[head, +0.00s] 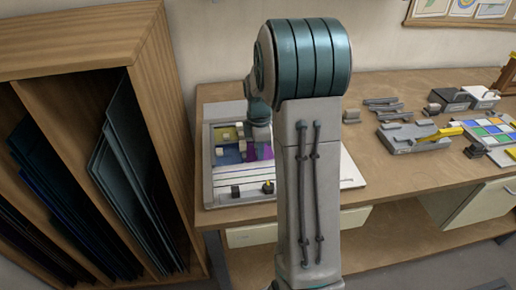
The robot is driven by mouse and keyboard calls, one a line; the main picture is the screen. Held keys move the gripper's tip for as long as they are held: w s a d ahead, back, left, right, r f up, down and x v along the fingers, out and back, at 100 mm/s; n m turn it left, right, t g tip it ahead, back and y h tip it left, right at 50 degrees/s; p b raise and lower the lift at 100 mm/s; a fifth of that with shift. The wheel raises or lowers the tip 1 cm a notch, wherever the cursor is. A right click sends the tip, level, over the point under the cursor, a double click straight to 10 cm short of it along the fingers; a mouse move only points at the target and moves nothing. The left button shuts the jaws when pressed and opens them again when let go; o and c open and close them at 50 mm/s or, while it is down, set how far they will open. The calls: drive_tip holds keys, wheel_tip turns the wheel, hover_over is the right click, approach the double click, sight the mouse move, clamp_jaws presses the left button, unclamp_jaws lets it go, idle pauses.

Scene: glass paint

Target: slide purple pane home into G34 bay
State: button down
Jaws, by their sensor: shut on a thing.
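My arm stands in front of the work board and hides its right part. Only the wrist and upper part of my gripper (261,141) show, left of the arm column, pointing down over the board. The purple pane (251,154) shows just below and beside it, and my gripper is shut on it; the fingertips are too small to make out. The white-edged board (209,165) lies on the bench with yellow, blue and purple pieces inside its frame. No bay label can be read, so I cannot tell which is G34 or how the pane sits against it.
A wooden rack (165,110) with dark glass sheets stands close on the left. Small dark blocks (236,191) sit at the board's front edge. To the right on the bench (400,170) are a grey fixture (410,138), a colour palette (490,131) and small boxes.

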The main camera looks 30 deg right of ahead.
drive_tip(key=shift+w+a, duration=0.1)
drive_tip(key=shift+w, duration=0.05)
idle(0.4)
drive_tip(key=c, duration=1.2)
unclamp_jaws()
drive_tip(key=shift+w+a, duration=0.1)
drive_tip(key=shift+r+p, duration=0.75)
drive_tip(key=shift+r, duration=0.2)
drive_tip(key=shift+s+r+p, duration=0.2)
drive_tip(key=shift+r+p, duration=1.6)
drive_tip(key=shift+r, duration=0.8)
